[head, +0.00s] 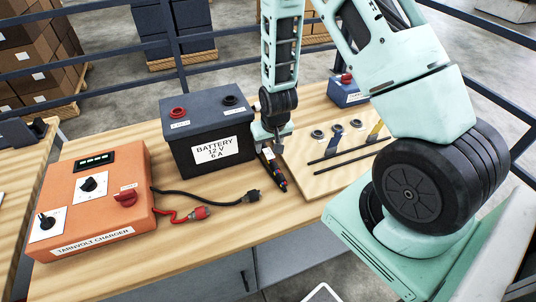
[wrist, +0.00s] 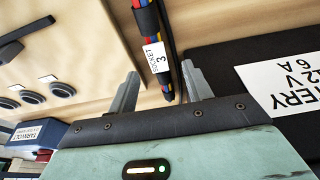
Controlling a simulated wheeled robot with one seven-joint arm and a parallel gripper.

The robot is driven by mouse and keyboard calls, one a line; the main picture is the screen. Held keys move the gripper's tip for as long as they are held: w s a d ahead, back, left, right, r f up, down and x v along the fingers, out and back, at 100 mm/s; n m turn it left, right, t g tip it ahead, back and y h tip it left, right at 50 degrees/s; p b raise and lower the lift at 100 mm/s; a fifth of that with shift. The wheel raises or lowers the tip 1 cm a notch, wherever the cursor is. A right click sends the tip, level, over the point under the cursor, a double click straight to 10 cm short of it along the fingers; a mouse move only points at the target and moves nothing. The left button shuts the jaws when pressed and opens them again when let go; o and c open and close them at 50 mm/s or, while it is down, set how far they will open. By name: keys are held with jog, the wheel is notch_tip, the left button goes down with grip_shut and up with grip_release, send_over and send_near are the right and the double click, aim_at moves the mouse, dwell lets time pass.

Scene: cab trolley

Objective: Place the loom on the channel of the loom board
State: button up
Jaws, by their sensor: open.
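The loom (head: 277,178) is a short dark bundle with coloured wires, lying on the table between the battery and the loom board. In the wrist view the loom (wrist: 146,22) carries a white tag reading "SOCKET 3", and its coloured wire ends point toward my gripper. My gripper (head: 272,140) is above the loom's far end; in the wrist view its two fingers (wrist: 163,78) are apart, with the loom seen between them. The loom board (head: 312,184) is a pale wooden panel to the right, with dark strips (head: 350,150) and several round sockets (head: 337,128); my arm hides part of it.
The black battery (head: 215,150) stands close left of my gripper. An orange charger (head: 90,200) sits further left, with black and red plug leads (head: 220,202) on the table. A blue box (head: 345,95) stands behind the board. The table's front is mostly clear.

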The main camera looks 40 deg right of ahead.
aim_at(268, 152)
jog(key=shift+p+x, duration=0.75)
jog(key=shift+x, duration=1.35)
jog(key=shift+s+d, duration=0.1)
jog(key=shift+d, duration=0.05)
grip_shut()
